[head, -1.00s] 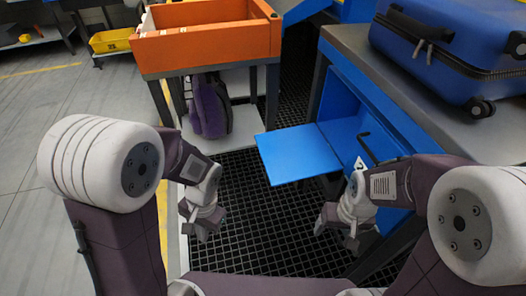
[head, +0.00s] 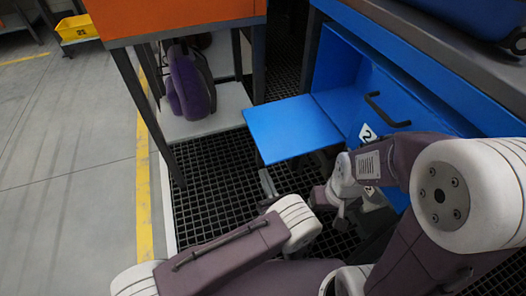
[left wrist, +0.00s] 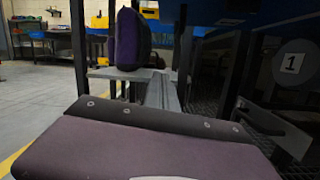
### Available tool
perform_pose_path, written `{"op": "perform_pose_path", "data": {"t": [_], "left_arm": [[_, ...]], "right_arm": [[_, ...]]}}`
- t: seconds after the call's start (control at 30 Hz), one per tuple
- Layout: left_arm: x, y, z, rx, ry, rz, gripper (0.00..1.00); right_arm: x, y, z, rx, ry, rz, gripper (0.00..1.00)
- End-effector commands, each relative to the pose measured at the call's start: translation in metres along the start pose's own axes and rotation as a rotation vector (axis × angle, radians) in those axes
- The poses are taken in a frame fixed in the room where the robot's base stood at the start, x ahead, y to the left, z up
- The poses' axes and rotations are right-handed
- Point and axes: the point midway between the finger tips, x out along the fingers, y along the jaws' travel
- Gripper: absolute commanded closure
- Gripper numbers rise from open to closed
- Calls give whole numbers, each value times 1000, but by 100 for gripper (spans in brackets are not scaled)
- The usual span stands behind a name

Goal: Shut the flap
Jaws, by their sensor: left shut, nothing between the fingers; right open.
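The flap (head: 293,130) is a flat blue panel that stands out level to the left from the open front of a blue cabinet (head: 352,72). My left gripper (head: 268,184) is shut and empty, just below the flap's near edge; whether it touches the flap I cannot tell. In the left wrist view the grey shut fingers (left wrist: 162,95) point ahead towards a purple bag. My right gripper (head: 330,208) is open and empty, lower right of the flap, in front of the cabinet; part of it is hidden by its own arm.
A blue front with a black handle (head: 388,110) and a "2" label is right of the flap. Black grating (head: 215,185) covers the floor below.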

Motion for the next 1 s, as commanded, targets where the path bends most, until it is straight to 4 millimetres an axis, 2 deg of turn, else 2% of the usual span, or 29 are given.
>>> {"op": "perform_pose_path", "data": {"t": [0.03, 0.1, 0.27, 0.37, 0.73, 0.77, 0.8, 1.0], "left_arm": [[-9, -10, -3, 3, -27, -44, 100], [-13, -16, -1, 2, -45, -69, 100], [-7, -16, 0, 1, -45, -69, 100], [8, -16, 1, 0, -44, -64, 100], [88, -20, 2, 0, -43, -62, 100], [92, -21, 8, 1, -44, -64, 100], [93, -21, 22, 1, -44, -67, 100], [96, -22, 42, 1, -43, -67, 100]], "right_arm": [[3, 0, 0, 0, 1, 0, 24], [2, 0, 0, 0, 1, 0, 24], [1, 0, 0, 0, 1, 0, 24], [1, 0, 0, 0, 1, 0, 24], [9, 0, 1, 0, 1, 0, 24], [5, 0, 0, 0, 0, 0, 24], [-6, 0, -1, 0, 0, 0, 24], [-19, 0, -2, 0, 1, 0, 24]]}}
